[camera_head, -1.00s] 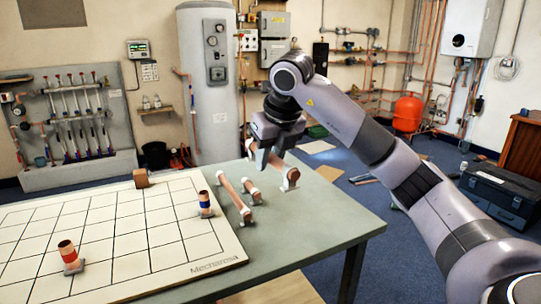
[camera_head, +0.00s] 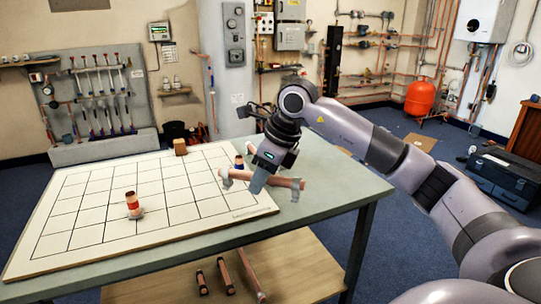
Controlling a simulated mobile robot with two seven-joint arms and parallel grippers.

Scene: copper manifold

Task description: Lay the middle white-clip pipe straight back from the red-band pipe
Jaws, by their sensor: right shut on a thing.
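My right gripper (camera_head: 262,172) is shut on a copper pipe with white clips (camera_head: 284,182), held crosswise over the right edge of the board. One white clip shows at its left end and one at its right end. A blue-band pipe (camera_head: 239,161) stands just behind the gripper and is partly hidden. Whether other white-clip pipes lie behind the gripper, I cannot tell. My left gripper is not in view.
A brown block (camera_head: 180,147) stands at the board's back edge. Several copper pieces (camera_head: 226,275) lie on the lower shelf (camera_head: 290,260). The green table top (camera_head: 335,190) is clear on the right. Most board squares are empty.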

